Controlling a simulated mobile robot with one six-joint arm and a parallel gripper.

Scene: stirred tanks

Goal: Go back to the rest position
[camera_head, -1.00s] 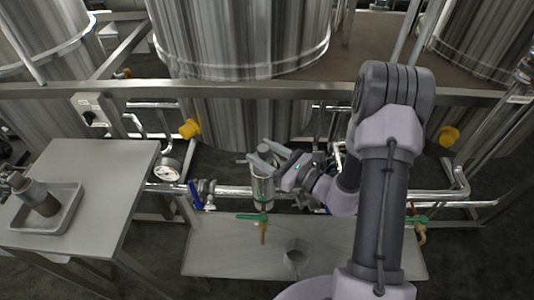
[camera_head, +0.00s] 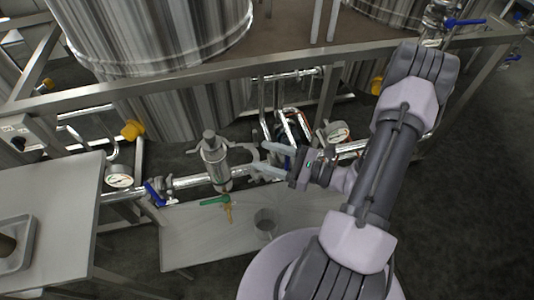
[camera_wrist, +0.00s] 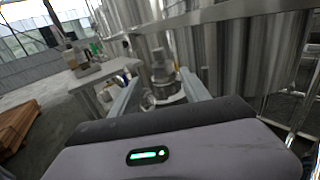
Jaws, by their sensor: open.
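My gripper (camera_head: 262,158) is in the middle of the head view, at the end of my arm, which reaches in from the lower right. Its two fingers are spread and nothing is between them. In the wrist view the open fingers (camera_wrist: 160,98) point at a steel fitting (camera_wrist: 162,68) on the pipework. In the head view the same kind of upright steel fitting (camera_head: 215,158) stands just left of the fingertips, and a gap shows between them. A green-handled tap (camera_head: 220,200) hangs below it.
A large steel tank (camera_head: 150,35) stands behind a frame rail (camera_head: 200,80). A side table (camera_head: 60,210) with a tray (camera_head: 14,250) is at the left. A low bench (camera_head: 190,235) with a steel cup (camera_head: 265,222) lies below the pipe. Floor at right (camera_head: 470,200) is clear.

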